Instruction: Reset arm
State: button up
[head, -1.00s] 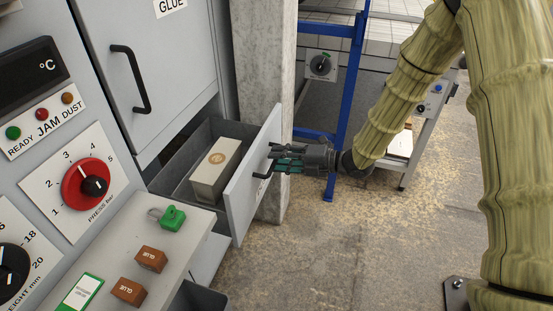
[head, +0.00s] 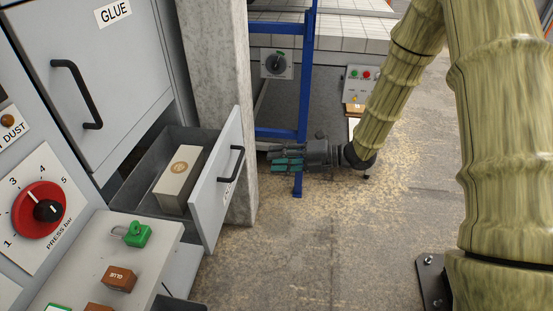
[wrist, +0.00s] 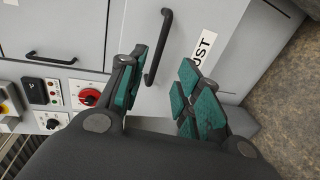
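My gripper (head: 275,158) is at the end of my arm, right of an open drawer (head: 224,170), with its teal-padded fingers pointing left. It is apart from the drawer's black handle (head: 238,161). In the wrist view the fingers of my gripper (wrist: 163,66) are spread with nothing between the pads. A black handle (wrist: 158,47) shows beyond the fingers on a grey front, beside a label (wrist: 203,48) ending in "UST". The drawer holds a pale box (head: 180,178) with a round brown mark.
A grey cabinet door marked GLUE (head: 113,12) is above the drawer. A green padlock (head: 136,234) and brown GLUE blocks (head: 117,279) lie on a ledge at lower left. A concrete pillar (head: 218,70) and blue frame (head: 304,90) stand behind. Open floor (head: 330,240) lies below my gripper.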

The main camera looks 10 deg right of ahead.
jog(key=s+f+m+t+h, duration=0.1)
jog(key=s+f+m+h, duration=0.15)
jog(key=f+m, duration=0.45)
jog(key=s+f+m+t+h, duration=0.1)
jog(key=s+f+m+h, duration=0.15)
jog(key=f+m, duration=0.5)
jog(key=s+d+f+m+g+h, duration=0.3)
jog(key=s+f+m+h, duration=0.3)
jog(key=s+f+m, duration=0.7)
jog(key=s+d+f+m+g+h, duration=0.1)
jog(key=s+f+m+g+h, duration=0.15)
jog(key=s, duration=0.65)
jog(key=s+d+f+m+g+h, duration=0.15)
jog(key=s+f, duration=0.25)
jog(key=s, duration=0.6)
notch_tip(320, 180, up, 13)
jog(key=p, duration=1.3)
jog(key=shift+s+d+g+y+p, duration=0.25)
jog(key=shift+d+g+y+p, duration=0.05)
jog(key=shift+d+g+p, duration=0.1)
